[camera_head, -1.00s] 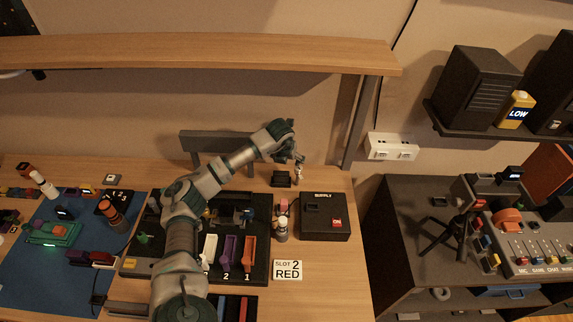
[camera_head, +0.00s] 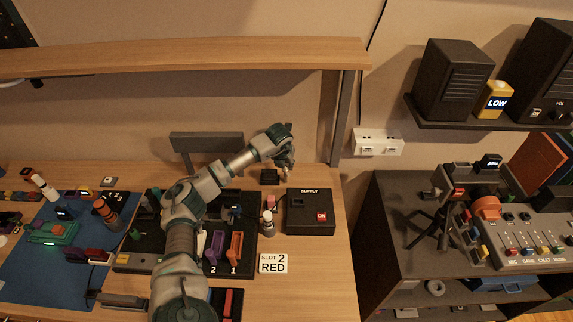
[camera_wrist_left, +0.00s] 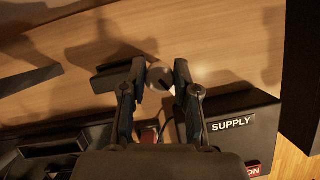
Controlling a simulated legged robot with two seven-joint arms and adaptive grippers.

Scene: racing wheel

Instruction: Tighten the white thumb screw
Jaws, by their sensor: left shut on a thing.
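My left gripper (camera_head: 286,164) reaches over the back of the table from the left arm. In the left wrist view, its two dark fingers (camera_wrist_left: 160,72) are closed around a small round pale piece (camera_wrist_left: 159,78) with a dark mark, seen from above. It looks like the white thumb screw, but its thread and base cannot be made out. In the head view, a small pale bit (camera_head: 285,176) shows just under the fingertips. My right gripper is not in view.
A small black block (camera_head: 270,177) stands just left of the fingertips. The black SUPPLY box (camera_head: 310,220) with a red switch is in front, to the right. A wooden shelf (camera_head: 180,57) hangs above.

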